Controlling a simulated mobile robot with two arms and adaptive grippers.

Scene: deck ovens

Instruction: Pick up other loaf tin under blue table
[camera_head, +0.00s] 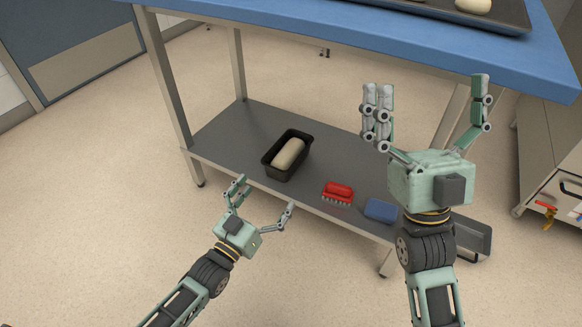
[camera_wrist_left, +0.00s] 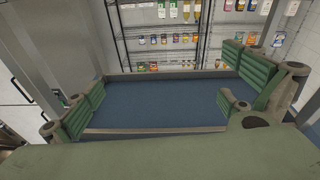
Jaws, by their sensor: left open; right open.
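A black loaf tin (camera_head: 269,165) with a pale dough loaf (camera_head: 288,153) stands on the grey lower shelf (camera_head: 225,140) of the blue table (camera_head: 330,32). Another dark tin (camera_head: 480,239) is at the shelf's right end, partly hidden behind my right arm; its inside is mostly out of sight. My left gripper (camera_head: 263,197) is open and empty, in front of the loaf tin and apart from it in the picture. It also shows open in the left wrist view (camera_wrist_left: 165,105). My right gripper (camera_head: 430,92) is open and empty, raised in front of the table's right part.
A red brush (camera_head: 338,190) and a blue block-like item (camera_head: 381,210) lie on the shelf between the tins. A table leg (camera_head: 168,85) stands at the left. A dark tray (camera_head: 505,18) is on the tabletop. The floor in front is clear. The left wrist view shows stocked shelves (camera_wrist_left: 170,40).

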